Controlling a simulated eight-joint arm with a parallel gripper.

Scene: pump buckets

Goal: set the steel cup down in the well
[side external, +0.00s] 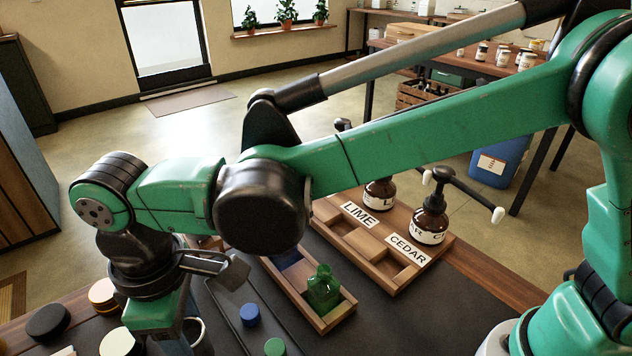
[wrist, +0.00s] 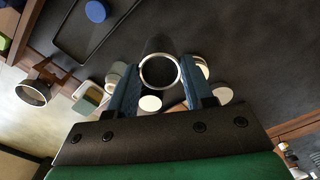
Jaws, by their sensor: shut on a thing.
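My gripper (wrist: 158,84) is shut on the steel cup (wrist: 160,70), with one blue-padded finger on each side of it. In the wrist view I see the cup's round bright rim and its dark inside. In the side view my fingers are mostly hidden behind the wrist and cut off by the lower edge; a pale curved rim (side external: 203,333) beside them looks like part of the cup. A wooden pump board (side external: 405,283) with LIME and CEDAR labels has square recesses in front of the pump bottles. I cannot tell which recess is the well.
A wooden tray (side external: 333,322) holds a green bottle (side external: 323,290). The CEDAR pump bottle (side external: 430,222) rises at the board's back.

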